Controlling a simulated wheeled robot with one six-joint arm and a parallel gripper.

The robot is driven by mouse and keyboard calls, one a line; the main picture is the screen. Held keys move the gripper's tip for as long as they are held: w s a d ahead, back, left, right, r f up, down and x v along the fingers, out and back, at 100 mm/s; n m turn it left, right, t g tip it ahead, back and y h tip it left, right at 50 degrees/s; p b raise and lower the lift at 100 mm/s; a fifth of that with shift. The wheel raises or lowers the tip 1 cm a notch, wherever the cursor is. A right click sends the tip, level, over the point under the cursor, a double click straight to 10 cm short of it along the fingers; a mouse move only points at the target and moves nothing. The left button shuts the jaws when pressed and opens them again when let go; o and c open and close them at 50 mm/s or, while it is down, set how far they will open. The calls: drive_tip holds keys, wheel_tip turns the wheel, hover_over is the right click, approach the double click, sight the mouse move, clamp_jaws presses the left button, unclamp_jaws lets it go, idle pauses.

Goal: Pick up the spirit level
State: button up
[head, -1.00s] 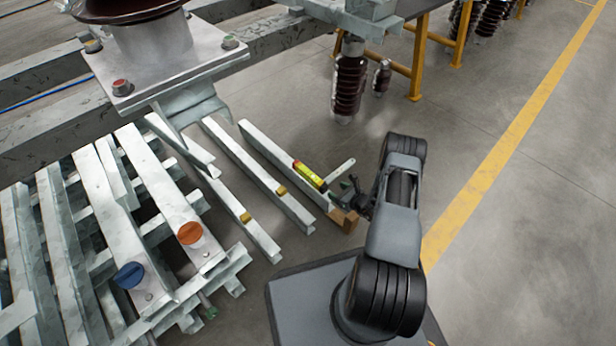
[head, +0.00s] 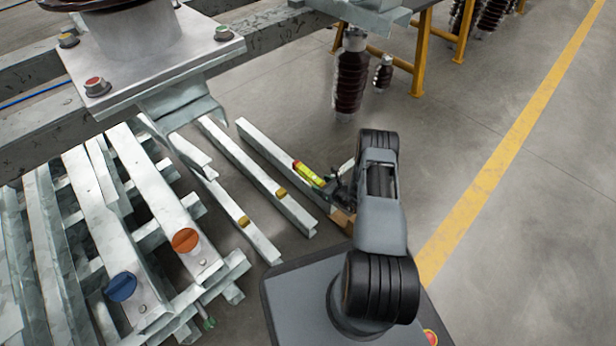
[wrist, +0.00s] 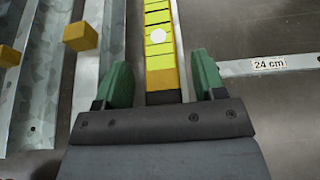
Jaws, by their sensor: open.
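The spirit level (head: 308,174) is a yellow-green bar with a red part, lying along the end of a grey steel channel at the centre of the head view. In the wrist view the level (wrist: 159,45) runs away from me, with a white round spot on it. My gripper (wrist: 158,85) is open, with one green finger pad to each side of the level's near dark end. The level lies between the fingers in the picture; I cannot tell how far below them it is. In the head view my gripper (head: 335,185) is at the level's right end, partly hidden by my arm.
Steel channels (head: 255,170) lie parallel to the left, with small yellow blocks (head: 281,192) on them. A flat bar labelled 24 cm (wrist: 270,66) extends right of the level. A wooden block (head: 343,219) is beside my arm. Open floor (head: 480,150) lies to the right.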

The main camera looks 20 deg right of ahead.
drive_tip(key=shift+d, duration=0.15)
drive_tip(key=shift+c, duration=1.3)
clamp_jaws()
drive_tip(key=shift+r, duration=0.1)
